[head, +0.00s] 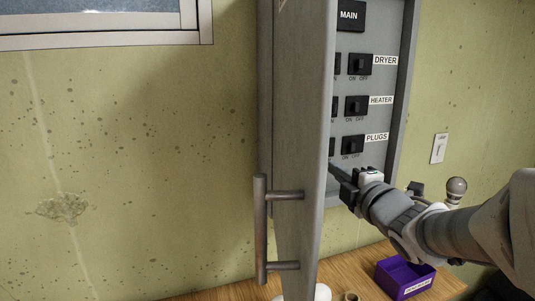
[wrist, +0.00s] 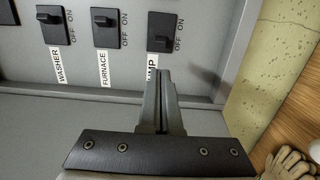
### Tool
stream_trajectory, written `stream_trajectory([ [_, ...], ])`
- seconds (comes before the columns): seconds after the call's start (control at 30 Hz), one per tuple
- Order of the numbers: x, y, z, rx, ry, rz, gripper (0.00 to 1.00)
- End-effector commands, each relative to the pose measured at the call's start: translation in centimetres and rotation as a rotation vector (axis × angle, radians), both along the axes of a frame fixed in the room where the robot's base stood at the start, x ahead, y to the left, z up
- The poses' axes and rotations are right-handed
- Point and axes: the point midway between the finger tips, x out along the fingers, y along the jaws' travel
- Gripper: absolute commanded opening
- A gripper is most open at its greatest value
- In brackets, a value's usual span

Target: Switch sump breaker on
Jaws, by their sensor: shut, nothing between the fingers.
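The sump breaker (wrist: 163,30) is a black switch at the right of a row in the wrist view. Its toggle sits toward the OFF side, while the furnace (wrist: 106,28) and washer (wrist: 53,28) toggles sit toward ON. My gripper (wrist: 161,74) is shut and empty. Its fingertips are close to the sump breaker's lower edge and cover part of its label; I cannot tell whether they touch. In the head view my gripper (head: 343,185) reaches into the breaker panel (head: 397,120) below the PLUGS breaker (head: 353,145). The sump breaker is hidden there.
The open grey panel door (head: 302,130) with its bar handle (head: 260,225) stands left of my gripper. A purple bin (head: 404,278) and a tape roll (head: 351,296) sit on the wooden bench below. Gloves (wrist: 290,163) lie at lower right in the wrist view.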

Motion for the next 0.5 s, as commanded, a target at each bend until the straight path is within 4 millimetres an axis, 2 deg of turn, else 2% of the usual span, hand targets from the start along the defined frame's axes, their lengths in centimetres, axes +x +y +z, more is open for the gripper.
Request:
stream_trajectory([
  [0.13, 0.3, 0.1, 0.0, 0.002, 0.001, 0.000, 0.00],
  [0.27, 1.4, 0.4, 0.0, 0.001, 0.002, 0.001, 0.00],
  [0.5, 5.2, 1.3, 0.0, 0.003, 0.004, 0.001, 0.00],
])
